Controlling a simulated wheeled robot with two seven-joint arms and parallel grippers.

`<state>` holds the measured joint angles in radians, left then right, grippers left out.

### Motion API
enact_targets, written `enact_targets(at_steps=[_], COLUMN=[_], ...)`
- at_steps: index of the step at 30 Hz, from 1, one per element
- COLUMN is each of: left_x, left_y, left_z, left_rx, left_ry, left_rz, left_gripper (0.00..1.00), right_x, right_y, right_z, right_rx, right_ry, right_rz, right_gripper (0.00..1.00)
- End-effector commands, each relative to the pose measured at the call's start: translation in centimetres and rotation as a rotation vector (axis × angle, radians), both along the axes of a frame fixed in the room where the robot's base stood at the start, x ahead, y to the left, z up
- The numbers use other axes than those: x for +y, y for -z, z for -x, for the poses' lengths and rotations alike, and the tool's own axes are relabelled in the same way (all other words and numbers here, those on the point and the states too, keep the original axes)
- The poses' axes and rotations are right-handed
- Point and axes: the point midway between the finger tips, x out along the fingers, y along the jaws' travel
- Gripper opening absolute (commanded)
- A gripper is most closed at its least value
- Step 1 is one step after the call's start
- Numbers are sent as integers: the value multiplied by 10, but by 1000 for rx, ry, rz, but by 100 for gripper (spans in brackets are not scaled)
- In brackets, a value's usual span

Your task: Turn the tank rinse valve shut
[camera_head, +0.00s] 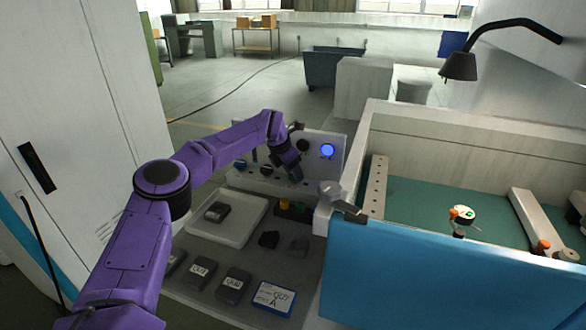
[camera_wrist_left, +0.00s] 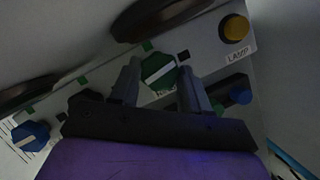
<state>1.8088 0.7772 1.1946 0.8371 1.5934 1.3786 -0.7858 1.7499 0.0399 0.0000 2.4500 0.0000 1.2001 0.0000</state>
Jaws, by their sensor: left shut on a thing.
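A green knob (camera_wrist_left: 158,71) with a pale stripe sits on the light control panel (camera_head: 313,177). It is the likely rinse valve, but the label below it is mostly hidden. Its stripe is tilted, rising to the right in the left wrist view. My left gripper (camera_head: 293,172) reaches the panel from above. In the left wrist view its two fingers (camera_wrist_left: 160,85) stand on either side of the green knob and are shut on it. In the head view the gripper hides this knob. My right gripper is in neither view.
A blue knob (camera_wrist_left: 31,135) and a yellow button (camera_wrist_left: 235,27) labelled LAMP flank the green knob. A blue lamp (camera_head: 327,150) glows on the panel. A grey lever fitting (camera_head: 335,195) stands at the tank (camera_head: 450,270) corner. A pale tray (camera_head: 232,234) and several dark blocks lie in front.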

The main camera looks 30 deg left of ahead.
Motion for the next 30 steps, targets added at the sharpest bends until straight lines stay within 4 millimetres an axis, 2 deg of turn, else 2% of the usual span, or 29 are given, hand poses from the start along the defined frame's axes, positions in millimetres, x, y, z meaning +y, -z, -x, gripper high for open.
enact_targets(at_steps=[10,27,28,29,30], left_x=[2,2,2,2,2], left_y=[-1,0,0,0,0], left_z=[-1,-1,-1,-1,-1], left_rx=[0,-1,-1,-1,-1], left_ry=[149,181,181,181,181], left_rz=[-1,-2,-2,-2,-2], left_gripper=[16,16,49,57,57], right_x=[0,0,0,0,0], right_y=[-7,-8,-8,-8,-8], right_z=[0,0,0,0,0], right_rx=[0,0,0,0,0], right_ry=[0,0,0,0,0], right_rz=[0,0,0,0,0], right_gripper=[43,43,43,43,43])
